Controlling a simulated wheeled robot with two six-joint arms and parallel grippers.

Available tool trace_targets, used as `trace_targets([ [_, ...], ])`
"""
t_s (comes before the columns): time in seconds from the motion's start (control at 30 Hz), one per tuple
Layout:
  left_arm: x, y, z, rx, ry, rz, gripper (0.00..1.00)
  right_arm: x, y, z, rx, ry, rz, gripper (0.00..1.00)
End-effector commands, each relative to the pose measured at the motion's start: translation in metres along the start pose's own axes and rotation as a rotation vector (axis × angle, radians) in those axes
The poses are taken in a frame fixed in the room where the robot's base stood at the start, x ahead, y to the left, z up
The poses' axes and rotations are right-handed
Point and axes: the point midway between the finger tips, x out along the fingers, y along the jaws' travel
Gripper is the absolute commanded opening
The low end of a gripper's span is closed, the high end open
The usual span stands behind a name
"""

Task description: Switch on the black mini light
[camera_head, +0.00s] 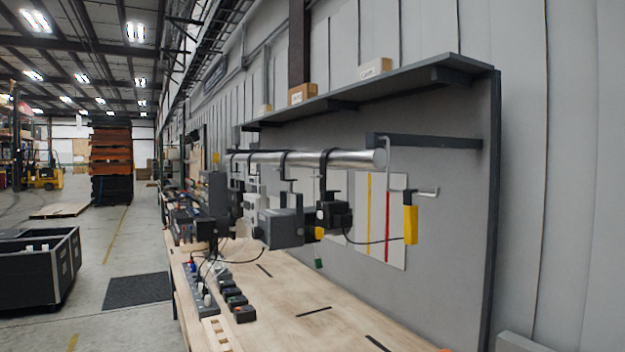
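A small black lamp (334,214) hangs by a clamp from the silver pipe (350,159) above the workbench. I take it to be the black mini light, but cannot be sure. A thin dark cable runs from it to the right, towards a yellow piece (411,225) hanging on a hooked rod. Its switch is too small to tell, and I see no glow. A larger grey lamp (282,229) hangs just to its left, and more dark fixtures (213,194) hang farther along. Neither of my grippers is in view.
The wooden workbench (300,310) carries a power strip (194,285) with cables and several small black boxes (238,303). A grey shelf (400,80) juts from the wall panel above the pipe. A black case (40,270) and a dark mat (137,290) lie left on open floor.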

Motion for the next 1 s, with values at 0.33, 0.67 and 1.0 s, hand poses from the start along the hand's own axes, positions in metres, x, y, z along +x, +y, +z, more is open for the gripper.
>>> trace_targets([
  [0.33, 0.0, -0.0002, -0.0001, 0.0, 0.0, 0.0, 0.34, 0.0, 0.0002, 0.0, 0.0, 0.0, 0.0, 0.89],
  [0.67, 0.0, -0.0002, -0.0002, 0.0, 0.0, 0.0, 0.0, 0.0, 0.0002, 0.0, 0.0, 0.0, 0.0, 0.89],
  [1.0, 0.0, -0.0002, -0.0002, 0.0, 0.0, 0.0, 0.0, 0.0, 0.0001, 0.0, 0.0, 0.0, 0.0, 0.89],
])
